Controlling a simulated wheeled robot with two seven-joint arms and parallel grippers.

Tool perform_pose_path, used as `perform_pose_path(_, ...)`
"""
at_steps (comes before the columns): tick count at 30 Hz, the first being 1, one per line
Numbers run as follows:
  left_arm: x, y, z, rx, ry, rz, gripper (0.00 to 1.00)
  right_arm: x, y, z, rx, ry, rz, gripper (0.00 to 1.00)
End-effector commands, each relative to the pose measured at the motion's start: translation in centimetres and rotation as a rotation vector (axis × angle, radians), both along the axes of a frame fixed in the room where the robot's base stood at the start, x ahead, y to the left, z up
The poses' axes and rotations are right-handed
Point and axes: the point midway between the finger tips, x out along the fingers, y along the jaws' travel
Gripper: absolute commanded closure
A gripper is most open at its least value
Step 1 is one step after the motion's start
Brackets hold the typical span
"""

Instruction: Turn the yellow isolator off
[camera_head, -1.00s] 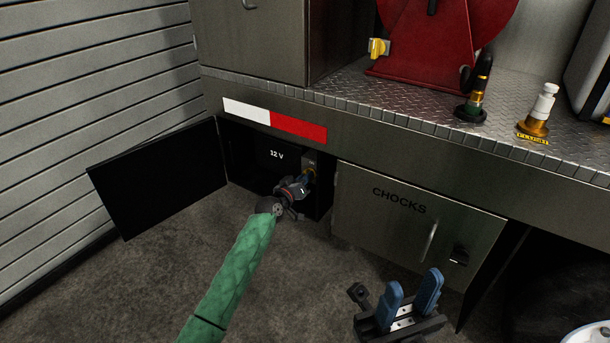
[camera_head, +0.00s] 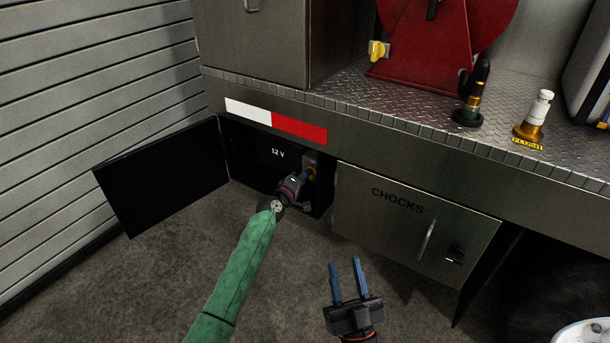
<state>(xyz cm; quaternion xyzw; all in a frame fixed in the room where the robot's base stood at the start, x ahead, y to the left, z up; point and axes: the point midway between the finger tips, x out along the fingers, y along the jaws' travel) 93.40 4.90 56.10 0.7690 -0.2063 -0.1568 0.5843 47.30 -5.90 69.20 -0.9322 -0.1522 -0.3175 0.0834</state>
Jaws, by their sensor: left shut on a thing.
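The yellow isolator (camera_head: 309,174) is a small yellow part on a grey plate at the right inside the open 12 V compartment (camera_head: 242,165). It is mostly hidden by my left gripper (camera_head: 306,179). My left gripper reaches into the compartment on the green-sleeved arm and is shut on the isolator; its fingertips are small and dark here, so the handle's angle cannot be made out. My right gripper (camera_head: 347,280) is low in the picture over the floor, its two blue fingers apart and empty.
The compartment's black door (camera_head: 162,178) hangs open to the left. A shut CHOCKS door (camera_head: 405,225) with a handle is to the right.

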Motion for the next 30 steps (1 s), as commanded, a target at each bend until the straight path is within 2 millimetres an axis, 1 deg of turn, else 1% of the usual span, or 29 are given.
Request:
perform_pose_path(1, 0.0, 0.1, 0.0, -0.030, 0.019, 0.002, 1.00, 0.4, 0.2, -1.4, -0.014, 0.050, 0.003, 0.64)
perform_pose_path(3, 0.0, 0.1, 0.0, -0.074, 0.044, 0.002, 1.00, 1.0, 0.4, -3.4, -0.030, 0.119, 0.006, 0.64)
perform_pose_path(6, 0.0, 0.1, -0.1, -0.127, 0.076, 0.002, 1.00, 1.5, 0.7, -6.1, -0.051, 0.205, 0.013, 0.64)
perform_pose_path(9, 0.0, 0.1, -0.1, -0.171, 0.100, 0.002, 1.00, 1.7, 0.9, -8.4, -0.067, 0.275, 0.017, 0.64)
perform_pose_path(12, 0.0, 0.1, -0.2, -0.205, 0.119, 0.002, 1.00, 1.8, 1.0, -10.1, -0.080, 0.328, 0.021, 0.64)
perform_pose_path(15, 0.0, 0.1, -0.2, -0.226, 0.132, 0.002, 1.00, 1.9, 1.1, -11.2, -0.089, 0.364, 0.022, 0.64)
perform_pose_path(19, 0.0, 0.1, -0.3, -0.243, 0.142, 0.002, 1.00, 1.9, 1.2, -12.2, -0.096, 0.392, 0.025, 0.64)
perform_pose_path(30, 0.0, 0.2, -0.3, -0.248, 0.146, 0.002, 1.00, 1.9, 1.2, -12.5, -0.097, 0.401, 0.025, 0.64)
